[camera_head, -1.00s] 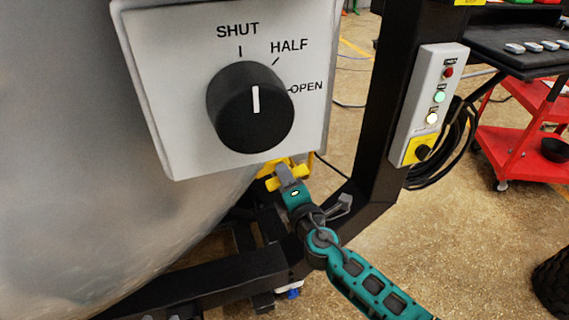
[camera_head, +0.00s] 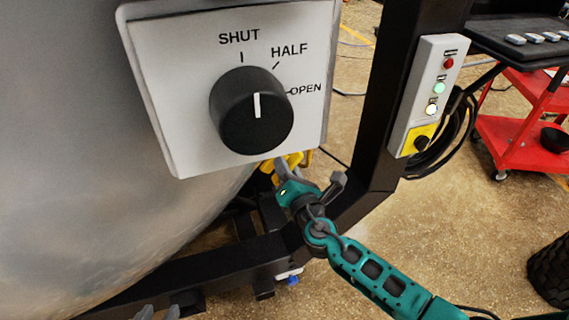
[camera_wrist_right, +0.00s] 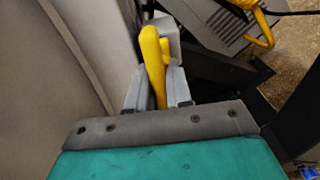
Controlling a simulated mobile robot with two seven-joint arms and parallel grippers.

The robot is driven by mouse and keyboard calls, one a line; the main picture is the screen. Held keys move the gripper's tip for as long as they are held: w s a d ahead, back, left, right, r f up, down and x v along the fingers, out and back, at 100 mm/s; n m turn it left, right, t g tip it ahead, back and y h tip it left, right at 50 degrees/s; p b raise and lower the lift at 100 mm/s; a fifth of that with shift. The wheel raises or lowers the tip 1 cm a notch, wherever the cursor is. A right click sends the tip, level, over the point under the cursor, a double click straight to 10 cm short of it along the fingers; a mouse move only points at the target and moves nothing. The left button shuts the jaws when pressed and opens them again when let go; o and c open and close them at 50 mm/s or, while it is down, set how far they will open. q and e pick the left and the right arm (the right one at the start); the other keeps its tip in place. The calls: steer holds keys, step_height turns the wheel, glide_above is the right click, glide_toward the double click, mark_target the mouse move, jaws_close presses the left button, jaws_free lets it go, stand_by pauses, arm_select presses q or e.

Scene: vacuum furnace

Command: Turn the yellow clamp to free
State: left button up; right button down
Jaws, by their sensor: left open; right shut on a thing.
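The yellow clamp (camera_head: 266,168) is low beside the silver vessel, just below the dial panel, and mostly hidden behind my right gripper (camera_head: 287,168). In the right wrist view its yellow handle (camera_wrist_right: 153,55) stands between the two grey fingers of my right gripper (camera_wrist_right: 155,92), which is shut on it. My left gripper (camera_head: 158,313) shows only as grey fingertips at the bottom left edge, open and away from the clamp.
A white panel (camera_head: 165,60) carries a black dial (camera_head: 250,112) marked SHUT, HALF and OPEN. A red cart (camera_head: 520,140) stands at the right.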

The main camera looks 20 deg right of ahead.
steer(key=shift+w+d+r, duration=0.1)
steer(key=shift+r, duration=0.1)
steer(key=c, duration=1.3)
jaws_free()
steer(key=shift+c, duration=0.2)
steer(key=shift+o, duration=1.1)
steer(key=shift+f, duration=0.1)
steer(key=shift+s, duration=0.2)
steer(key=s, duration=1.2)
steer(key=shift+s, duration=0.4)
steer(key=shift+d, duration=0.1)
